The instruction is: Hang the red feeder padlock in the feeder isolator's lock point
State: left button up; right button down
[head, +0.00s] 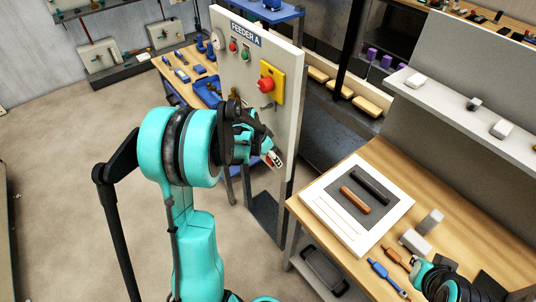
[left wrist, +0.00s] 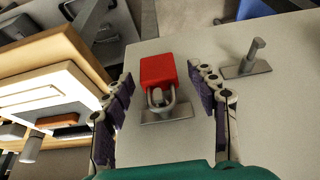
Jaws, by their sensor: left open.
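The red padlock (left wrist: 158,70) is on the panel face in the left wrist view. Its shackle is at a metal bracket (left wrist: 178,112), and its body lies towards the top of that picture. My left gripper (left wrist: 165,95) is open, with one finger on each side of the padlock and visible gaps to it. In the head view the left gripper (head: 272,156) is at the FEEDER A panel (head: 284,135), below the yellow isolator plate with a red knob (head: 266,84). A little red shows there between the fingers. My right arm shows at the lower right; its fingers are unclear.
A bare metal peg on a plate (left wrist: 247,66) sits beside the padlock on the panel. The wooden bench (head: 452,225) at the right bears a white tray (head: 395,212) with a black and a brown bar. A blue tool bench (head: 172,62) stands behind the panel.

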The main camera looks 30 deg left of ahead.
pick_arm(q)
jog(key=shift+f, duration=0.1)
jog(key=c, duration=1.2)
jog(key=o, duration=1.2)
jog(key=v, duration=1.2)
jog(key=s+d+n+t+b, duration=0.1)
jog(key=s+d, duration=0.4)
jog(key=s+d+n+t+y+b, duration=0.1)
jog(key=s+d, duration=0.4)
jog(key=s+d+f+n+b, duration=0.1)
jog(key=s+d+n, duration=0.1)
jog(key=s+d, duration=0.3)
jog(key=shift+s+d+t+y, duration=0.2)
jog(key=shift+d+t+y, duration=0.1)
jog(key=shift+d+t, duration=0.1)
jog(key=shift+s+d+f+n, duration=0.25)
jog(key=shift+s+d+n, duration=0.05)
jog(key=shift+s, duration=0.05)
